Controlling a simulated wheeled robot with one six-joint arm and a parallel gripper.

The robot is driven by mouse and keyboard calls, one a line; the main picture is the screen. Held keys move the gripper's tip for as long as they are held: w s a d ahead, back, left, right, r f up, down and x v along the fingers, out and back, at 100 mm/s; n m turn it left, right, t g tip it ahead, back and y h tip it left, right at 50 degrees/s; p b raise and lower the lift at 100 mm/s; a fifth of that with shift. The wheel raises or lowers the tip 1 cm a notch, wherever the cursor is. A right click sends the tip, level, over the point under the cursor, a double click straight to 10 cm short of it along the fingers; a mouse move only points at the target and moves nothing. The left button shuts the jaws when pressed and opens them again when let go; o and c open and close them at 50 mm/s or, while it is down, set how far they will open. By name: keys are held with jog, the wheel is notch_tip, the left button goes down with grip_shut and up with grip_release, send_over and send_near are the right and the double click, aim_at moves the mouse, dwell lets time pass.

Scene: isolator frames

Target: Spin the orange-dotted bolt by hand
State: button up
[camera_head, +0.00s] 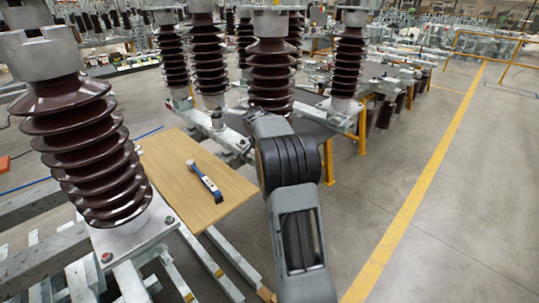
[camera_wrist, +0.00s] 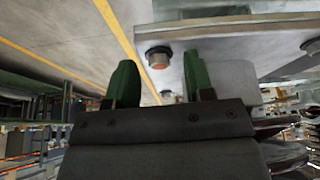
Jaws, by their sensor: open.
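The orange-dotted bolt (camera_wrist: 158,58) shows in the wrist view as a dark hex head with an orange end, on a pale metal plate (camera_wrist: 225,38). My gripper (camera_wrist: 158,80) has two green fingers spread apart, one to the left of the bolt and one to the right in the picture. The bolt head appears in line with the gap, beyond the fingertips or near them; I cannot tell the exact depth. No contact shows. In the head view my arm hides the gripper and this bolt.
Another bolt (camera_wrist: 312,46) sits at the right edge of the wrist view. Brown ribbed insulators (camera_head: 92,150) stand on steel frames around my arm. A wooden board (camera_head: 165,160) holds a blue-and-white tool (camera_head: 206,182). Open floor (camera_head: 450,200) lies to the right.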

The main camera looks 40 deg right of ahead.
jog(key=p+v, duration=0.1)
jog(key=v, duration=1.2)
jog(key=shift+r, duration=0.4)
jog(key=shift+a, duration=0.1)
